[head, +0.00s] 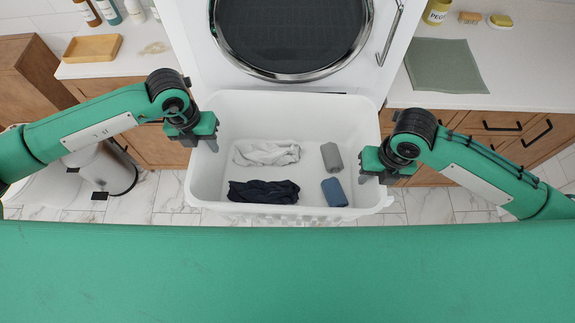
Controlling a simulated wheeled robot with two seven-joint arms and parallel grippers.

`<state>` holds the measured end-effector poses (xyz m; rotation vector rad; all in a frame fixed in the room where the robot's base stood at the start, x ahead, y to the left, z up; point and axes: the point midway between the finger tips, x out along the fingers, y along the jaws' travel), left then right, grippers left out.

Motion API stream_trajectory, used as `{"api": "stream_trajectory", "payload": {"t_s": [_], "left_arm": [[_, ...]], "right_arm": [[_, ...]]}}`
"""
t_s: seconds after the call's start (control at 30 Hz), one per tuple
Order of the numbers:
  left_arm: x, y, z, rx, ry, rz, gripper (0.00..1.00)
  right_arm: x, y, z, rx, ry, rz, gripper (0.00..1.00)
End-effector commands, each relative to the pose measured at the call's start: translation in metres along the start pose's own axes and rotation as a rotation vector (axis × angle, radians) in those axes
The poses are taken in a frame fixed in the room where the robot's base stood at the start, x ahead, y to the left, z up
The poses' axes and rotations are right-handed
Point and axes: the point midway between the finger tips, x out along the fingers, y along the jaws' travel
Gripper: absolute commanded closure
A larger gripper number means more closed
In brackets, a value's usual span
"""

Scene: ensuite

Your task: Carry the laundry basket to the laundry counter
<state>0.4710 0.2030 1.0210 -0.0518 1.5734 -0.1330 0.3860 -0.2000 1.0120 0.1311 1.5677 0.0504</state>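The white laundry basket (285,99) is in the middle of the head view, upright in front of the washing machine. In it lie a crumpled pale cloth (266,153), a dark navy cloth (263,192), a rolled grey cloth (332,157) and a rolled blue cloth (334,192). My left gripper (201,143) is at the basket's left rim and my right gripper (374,178) at its right rim. Each has a finger over the inside of the rim. I cannot tell whether they clamp it. The basket's underside is hidden. The laundry counter is not clearly identifiable.
The white washing machine (180,35) with a round dark door stands directly behind the basket. White counters flank it: the left (120,66) holds a wooden tray (92,48) and bottles; the right (500,68) holds a green cloth (444,66). A bin (101,165) stands at left.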

Motion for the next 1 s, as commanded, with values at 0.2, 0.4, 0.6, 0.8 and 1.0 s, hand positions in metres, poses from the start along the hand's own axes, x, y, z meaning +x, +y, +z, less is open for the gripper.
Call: {"api": "stream_trajectory", "payload": {"t_s": [0.2, 0.4, 0.6, 0.8, 1.0], "left_arm": [[0.0102, 0.0001, -0.0004, 0.001, 0.001, 0.001, 0.70], [0.0103, 0.0001, -0.0003, 0.000, 0.000, 0.001, 0.70], [0.0100, 0.0002, -0.0002, 0.000, 0.000, 0.001, 1.00], [0.0098, 0.0001, -0.0001, 0.000, 0.000, 0.000, 1.00], [0.0096, 0.0001, 0.0000, 0.000, -0.001, 0.000, 1.00]], "right_arm": [[0.0101, -0.0001, -0.0002, 0.001, 0.000, 0.000, 0.70], [0.0103, 0.0000, -0.0001, 0.000, 0.000, 0.000, 0.70], [0.0100, 0.0000, 0.0000, 0.000, -0.001, 0.000, 1.00], [0.0099, -0.0001, 0.0000, 0.000, -0.001, 0.000, 1.00], [0.0097, -0.0001, 0.0002, 0.000, -0.001, 0.000, 1.00]]}}
